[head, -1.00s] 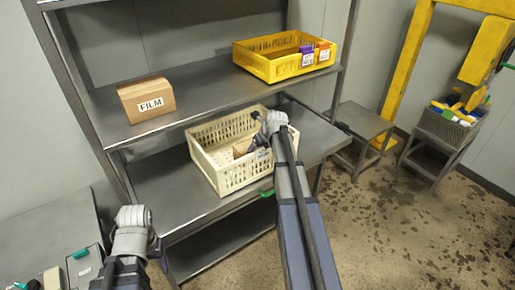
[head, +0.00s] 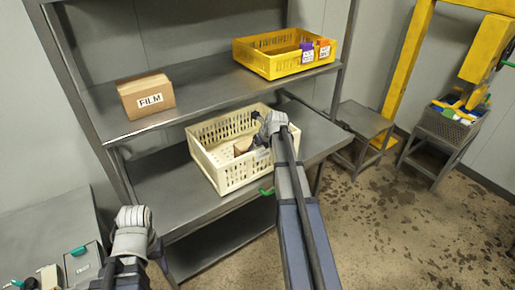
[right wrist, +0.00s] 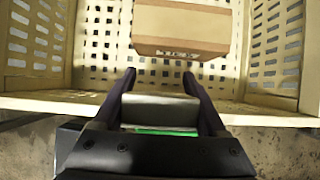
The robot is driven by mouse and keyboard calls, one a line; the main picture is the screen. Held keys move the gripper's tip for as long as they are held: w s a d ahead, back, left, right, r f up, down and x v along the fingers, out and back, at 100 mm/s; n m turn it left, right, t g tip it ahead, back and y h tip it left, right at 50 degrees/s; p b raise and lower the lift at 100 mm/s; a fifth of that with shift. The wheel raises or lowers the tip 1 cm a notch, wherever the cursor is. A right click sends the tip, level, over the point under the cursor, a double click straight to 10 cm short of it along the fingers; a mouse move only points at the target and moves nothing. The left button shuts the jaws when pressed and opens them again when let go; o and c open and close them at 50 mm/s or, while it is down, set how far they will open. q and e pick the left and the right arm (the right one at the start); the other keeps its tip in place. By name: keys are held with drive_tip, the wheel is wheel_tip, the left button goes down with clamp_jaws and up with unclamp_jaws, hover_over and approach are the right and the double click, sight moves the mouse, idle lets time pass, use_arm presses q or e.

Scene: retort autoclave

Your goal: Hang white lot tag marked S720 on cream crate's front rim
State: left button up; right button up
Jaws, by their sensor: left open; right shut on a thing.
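The cream crate (head: 236,179) stands on the middle shelf, its front rim (right wrist: 55,103) running across the right wrist view. My right gripper (right wrist: 159,84) reaches over this rim, its dark fingers on both sides of the pale lot tag (right wrist: 160,109), which has a green strip below it. I cannot tell whether the tag touches the rim. My left gripper (head: 133,214) is open and empty at lower left, away from the crate; its fingertips are mostly hidden.
A brown carton (right wrist: 180,28) lies inside the crate. On the upper shelf are a FILM box (head: 146,96) and a yellow crate (head: 268,68) with tags on its rim. A steel stool (head: 360,117) stands at right. The shelf left of the cream crate is clear.

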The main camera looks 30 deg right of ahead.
drive_tip(key=shift+s+a+f, duration=0.1)
drive_tip(key=shift+f, duration=0.15)
drive_tip(key=shift+c, duration=0.8)
drive_tip(key=o, duration=1.1)
drive_tip(key=shift+o, duration=1.4)
drive_tip(key=shift+w+f, duration=0.15)
drive_tip(key=shift+w, duration=0.05)
drive_tip(key=shift+r, duration=0.2)
drive_tip(key=p+v, duration=0.6)
drive_tip(key=v, duration=0.1)
drive_tip(key=shift+s+r+p, duration=0.25)
drive_tip(key=shift+r+p, duration=0.05)
drive_tip(key=shift+p, duration=0.2)
